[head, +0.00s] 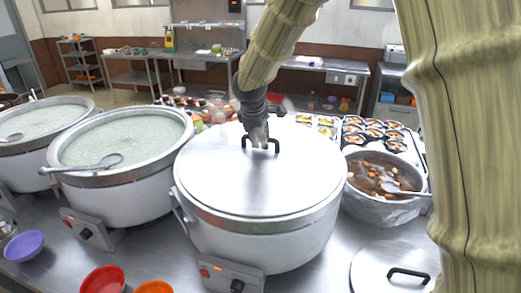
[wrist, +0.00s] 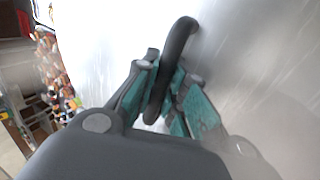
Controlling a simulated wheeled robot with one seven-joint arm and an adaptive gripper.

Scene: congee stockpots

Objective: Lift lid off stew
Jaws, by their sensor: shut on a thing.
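A large white stockpot (head: 265,245) stands at the middle of the steel counter. Its wide silver lid (head: 230,185) sits over the pot's mouth, with no clear gap at the rim. My gripper (head: 259,143) comes down from above onto the lid's dark handle (head: 275,145). In the wrist view the teal-padded fingers of my gripper (wrist: 165,95) are shut around the black handle (wrist: 178,45), with the shiny lid (wrist: 105,35) behind. The pot's contents are hidden. A smaller pot of brown stew (head: 380,176) stands open at the right with a ladle in it.
Two open pots of pale congee (head: 125,138) (head: 45,122) stand at the left with ladles. A second lid (head: 375,268) lies on the counter (head: 320,275) at front right. Purple (head: 24,246), red (head: 102,281) and orange bowls (head: 154,287) are at front left. Trays of small bowls (head: 375,131) are behind.

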